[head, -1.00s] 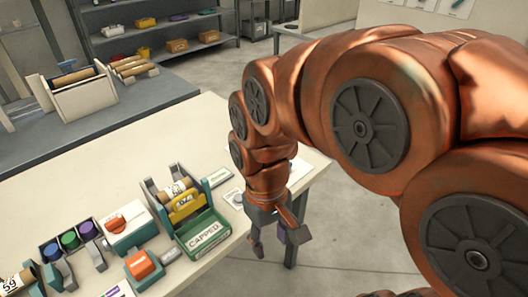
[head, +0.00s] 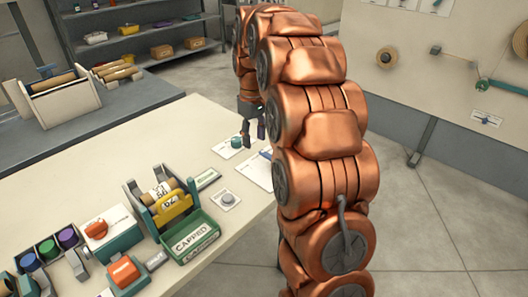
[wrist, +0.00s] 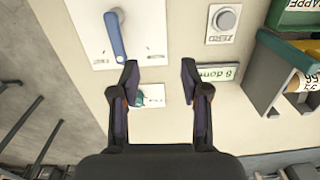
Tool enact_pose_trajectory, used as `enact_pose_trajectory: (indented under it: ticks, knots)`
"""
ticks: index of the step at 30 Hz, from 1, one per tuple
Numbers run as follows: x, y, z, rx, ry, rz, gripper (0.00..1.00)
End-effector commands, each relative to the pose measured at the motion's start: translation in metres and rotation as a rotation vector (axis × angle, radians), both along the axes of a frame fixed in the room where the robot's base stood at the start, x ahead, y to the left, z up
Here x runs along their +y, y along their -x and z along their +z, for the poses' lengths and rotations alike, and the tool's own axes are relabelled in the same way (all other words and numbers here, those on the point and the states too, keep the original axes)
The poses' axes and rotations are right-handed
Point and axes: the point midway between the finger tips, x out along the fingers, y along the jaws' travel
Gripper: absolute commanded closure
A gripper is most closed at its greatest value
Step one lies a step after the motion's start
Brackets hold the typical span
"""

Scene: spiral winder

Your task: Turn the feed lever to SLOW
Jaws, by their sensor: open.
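A blue lever (wrist: 115,38), apparently the feed lever, is mounted on a white plate (wrist: 140,30) in the wrist view. Its long end points down the picture. Small marks flank that end; I cannot read them. My gripper (wrist: 159,74) is open and empty. Its left fingertip lies just below and right of the lever's end in the picture, with no clear contact. In the head view my gripper (head: 254,135) is over the table's far right part.
A small teal knob (wrist: 139,98) is near the left finger. A grey ZERO button (wrist: 226,19) and a small sign (wrist: 218,73) lie to the right. The roll holder (head: 160,200) and green CAPPED tray (head: 195,240) stand nearer. The table's middle is clear.

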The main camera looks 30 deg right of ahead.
Motion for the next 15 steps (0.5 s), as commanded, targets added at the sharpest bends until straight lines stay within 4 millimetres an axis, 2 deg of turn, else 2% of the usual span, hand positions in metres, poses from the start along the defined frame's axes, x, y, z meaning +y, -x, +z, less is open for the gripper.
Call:
enact_pose_trajectory:
  ticks: [1, 6, 10, 15]
  knots:
    - [-0.014, -0.011, -0.009, -0.003, 0.001, 0.001, 0.54]
    - [-0.046, -0.034, -0.021, -0.018, 0.01, 0.017, 0.54]
    - [-0.06, -0.041, -0.026, -0.023, 0.013, 0.023, 0.54]
    - [-0.065, -0.045, -0.03, -0.024, 0.015, 0.026, 0.54]
